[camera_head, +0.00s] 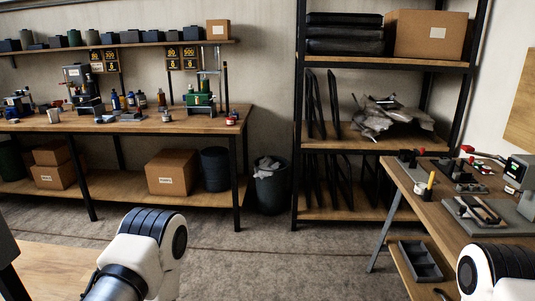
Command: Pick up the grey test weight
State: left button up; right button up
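I cannot pick out a grey test weight with certainty. Several small grey and dark items stand among the tools on the left workbench (140,122), too small to identify. A small pale grey item (53,116) stands near that bench's front edge. More small items lie on the right workbench (425,207). Only white and black links of my two arms show at the bottom of the view. Both grippers are outside the picture.
A rack (380,143) holds a carton (425,33) and crumpled grey sheets (390,117). A bin (270,187) stands left of it. Cartons (172,172) sit under the left workbench. A dark divided tray (420,262) is below the right workbench. Carpet (270,250) between is clear.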

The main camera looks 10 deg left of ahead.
aim_at(166, 118)
jog(key=i+u, duration=0.15)
jog(key=i, duration=0.5)
jog(key=i+u, duration=0.2)
jog(key=i, duration=0.45)
jog(key=i+u, duration=0.15)
jog(key=i, duration=0.55)
jog(key=i+l+u, duration=0.15)
jog(key=i, duration=0.45)
jog(key=l, duration=0.1)
